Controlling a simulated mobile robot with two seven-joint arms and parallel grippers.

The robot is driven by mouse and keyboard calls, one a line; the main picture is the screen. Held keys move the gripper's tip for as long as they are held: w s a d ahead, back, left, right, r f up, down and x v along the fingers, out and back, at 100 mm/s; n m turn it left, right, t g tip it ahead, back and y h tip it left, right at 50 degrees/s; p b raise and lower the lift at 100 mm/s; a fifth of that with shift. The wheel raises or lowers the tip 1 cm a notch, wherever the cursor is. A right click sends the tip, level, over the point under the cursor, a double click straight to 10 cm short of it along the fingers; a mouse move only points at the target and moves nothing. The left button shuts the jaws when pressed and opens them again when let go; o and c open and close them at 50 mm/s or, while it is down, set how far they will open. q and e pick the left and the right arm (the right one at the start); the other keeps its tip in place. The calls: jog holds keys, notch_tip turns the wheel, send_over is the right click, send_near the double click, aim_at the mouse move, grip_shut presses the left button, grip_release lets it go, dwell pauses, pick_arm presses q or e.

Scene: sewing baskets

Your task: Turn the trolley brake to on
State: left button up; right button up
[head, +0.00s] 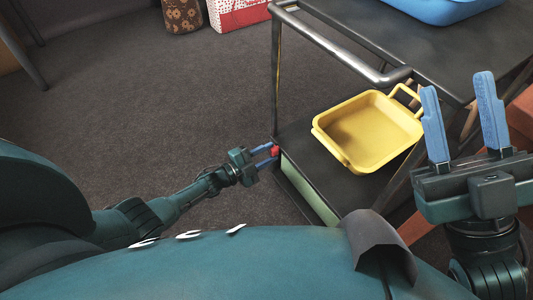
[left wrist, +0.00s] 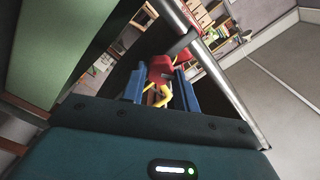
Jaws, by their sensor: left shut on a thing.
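The trolley (head: 300,135) is a dark two-shelf cart with a metal rail, standing in front of me. Its brake is a small red lever (head: 275,150) at the trolley's near left post, by the lower shelf. My left gripper (head: 272,156) is shut on this red lever. In the left wrist view the red lever (left wrist: 160,64) shows at the blue fingertips (left wrist: 161,78). Part of it is hidden, and I cannot tell which setting it is in. My right gripper (head: 459,80) is open and empty, raised at the right beside the trolley.
A yellow basket (head: 372,135) sits on the lower shelf, and a blue basket (head: 445,8) on the top shelf. The metal rail (head: 340,52) overhangs the left end. A patterned bag (head: 182,14) and a red-and-white bag (head: 236,12) stand at the back. The floor left of the trolley is clear.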

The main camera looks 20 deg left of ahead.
pick_arm(q)
jog(key=m, duration=0.6)
jog(key=shift+m, duration=0.3)
jog(key=m, duration=0.6)
jog(key=shift+f, duration=0.15)
jog(key=m, duration=0.6)
jog(key=shift+w+m, duration=0.1)
jog(key=shift+m, duration=0.3)
jog(key=m, duration=0.5)
jog(key=shift+a+f, duration=0.1)
jog(key=shift+m, duration=0.3)
jog(key=o, duration=1)
